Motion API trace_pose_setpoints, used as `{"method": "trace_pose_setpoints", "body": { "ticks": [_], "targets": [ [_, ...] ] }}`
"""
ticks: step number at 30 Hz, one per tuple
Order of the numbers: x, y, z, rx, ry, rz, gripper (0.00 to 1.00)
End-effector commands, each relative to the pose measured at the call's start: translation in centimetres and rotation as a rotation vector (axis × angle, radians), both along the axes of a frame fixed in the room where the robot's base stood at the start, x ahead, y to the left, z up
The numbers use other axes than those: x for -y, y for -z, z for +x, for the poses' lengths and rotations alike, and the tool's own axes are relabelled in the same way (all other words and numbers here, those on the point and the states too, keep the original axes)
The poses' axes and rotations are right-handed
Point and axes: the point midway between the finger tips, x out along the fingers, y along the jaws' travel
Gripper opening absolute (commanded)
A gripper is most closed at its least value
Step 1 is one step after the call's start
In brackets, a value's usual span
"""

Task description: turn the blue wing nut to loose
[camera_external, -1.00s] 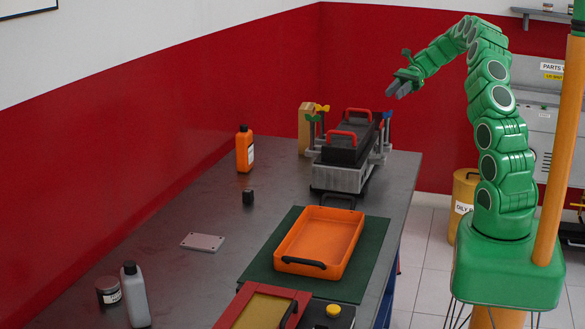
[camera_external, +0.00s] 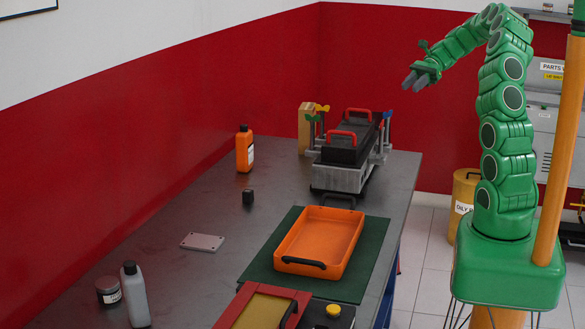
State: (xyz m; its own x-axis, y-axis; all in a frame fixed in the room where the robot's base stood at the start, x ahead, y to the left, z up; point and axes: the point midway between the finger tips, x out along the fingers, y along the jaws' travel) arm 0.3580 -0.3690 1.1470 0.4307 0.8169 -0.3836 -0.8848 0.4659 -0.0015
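The blue wing nut (camera_external: 388,115) sits on top of a post at the right side of the engine trainer (camera_external: 345,178), at the far end of the bench. It is small in the picture, and its exact angle cannot be made out. My gripper (camera_external: 411,84) is in the air above and slightly right of the blue wing nut in the picture, apart from it. Its grey fingers point down and left. They are too small to tell whether they are open or shut. I see nothing held in them.
Yellow (camera_external: 322,108) and green (camera_external: 312,118) wing nuts stand at the trainer's left. Red handles (camera_external: 341,134) rise from its black cover. A wooden block (camera_external: 305,128) and orange bottle (camera_external: 244,150) stand left of it. An orange tray (camera_external: 346,245) lies in front.

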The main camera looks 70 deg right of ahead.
Motion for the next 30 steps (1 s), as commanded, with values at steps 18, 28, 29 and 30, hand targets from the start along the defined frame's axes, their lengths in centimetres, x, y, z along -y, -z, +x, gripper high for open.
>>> {"method": "trace_pose_setpoints", "body": {
  "ticks": [18, 28, 29, 30],
  "targets": [
    [-0.7, -0.3, -0.6, -0.005, -0.001, -0.003, 0.32],
    [-0.2, 1.2, 1.8, -0.189, 0.003, -0.21, 0.32],
    [-0.2, 1.3, 2.0, -0.212, 0.004, -0.238, 0.32],
    [0.0, 1.6, 2.4, -0.242, 0.004, -0.277, 0.32]
  ]
}}
